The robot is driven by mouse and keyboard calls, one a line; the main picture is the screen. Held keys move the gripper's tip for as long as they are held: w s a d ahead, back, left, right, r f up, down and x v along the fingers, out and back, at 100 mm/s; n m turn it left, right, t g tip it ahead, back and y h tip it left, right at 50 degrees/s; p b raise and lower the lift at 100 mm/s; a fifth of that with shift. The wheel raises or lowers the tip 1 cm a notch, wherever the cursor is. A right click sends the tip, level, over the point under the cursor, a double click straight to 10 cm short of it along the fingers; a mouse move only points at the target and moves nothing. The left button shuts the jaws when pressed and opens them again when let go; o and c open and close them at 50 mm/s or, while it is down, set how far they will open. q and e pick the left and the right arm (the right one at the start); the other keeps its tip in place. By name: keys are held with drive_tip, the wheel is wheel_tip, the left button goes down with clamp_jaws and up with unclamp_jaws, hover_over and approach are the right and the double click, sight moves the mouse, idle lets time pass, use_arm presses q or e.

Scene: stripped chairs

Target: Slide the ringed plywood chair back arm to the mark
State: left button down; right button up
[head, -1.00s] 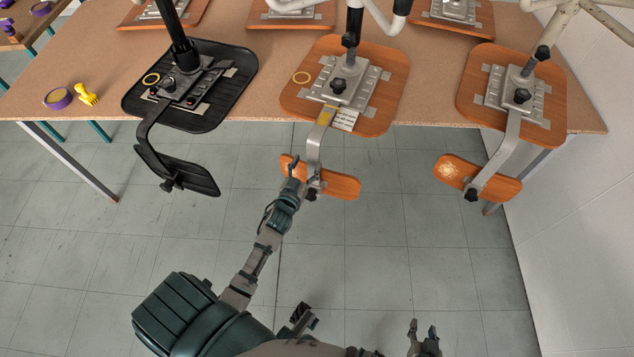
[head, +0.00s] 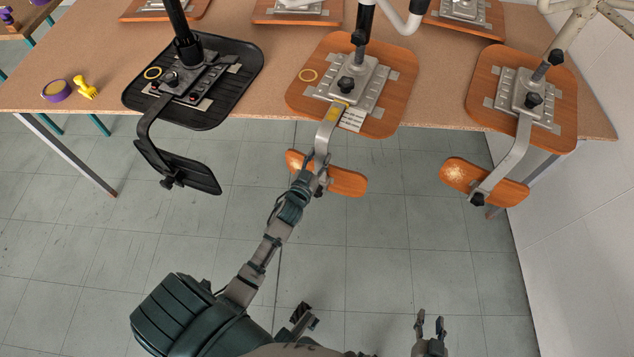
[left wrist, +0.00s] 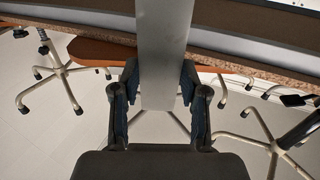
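A black knob sits on the plate. My left gripper (head: 307,172) is at the arm's lower end. My right gripper (head: 430,325) is open and empty, low and away from the chairs.
A black chair (head: 225,62), also ringed, stands to the left and another plywood chair (head: 555,75) to the right. A purple tape roll (head: 56,91) and a yellow tool (head: 87,88) lie at the table's left. A white wall (head: 590,230) bounds the right. The floor in front is clear.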

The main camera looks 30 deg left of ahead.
use_arm(q)
drive_tip(key=shift+s+d+r, duration=0.15)
drive_tip(key=shift+d+r, duration=0.05)
drive_tip(key=shift+d, duration=0.15)
drive_tip(key=shift+s+a, duration=0.15)
drive_tip(key=shift+a, duration=0.1)
drive_tip(key=shift+s+a+f, duration=0.15)
drive_tip(key=shift+s+a, duration=0.05)
drive_tip(key=shift+a, duration=0.05)
drive_tip(key=shift+s+d+p, duration=0.4)
drive_tip(key=shift+s, duration=0.5)
drive_tip(key=shift+s+d+p, duration=0.15)
drive_tip(key=shift+s+p, duration=0.25)
drive_tip(key=shift+s, duration=0.1)
drive_tip(key=shift+c, duration=1.4)
unclamp_jaws()
use_arm(e)
drive_tip(key=shift+w+d+r, duration=0.1)
drive_tip(key=shift+d+r, duration=0.25)
drive_tip(key=shift+r, duration=0.2)
drive_tip(key=shift+d+r, duration=0.3)
drive_tip(key=shift+r, duration=0.2)
use_arm(q)
drive_tip(key=shift+s, duration=0.15)
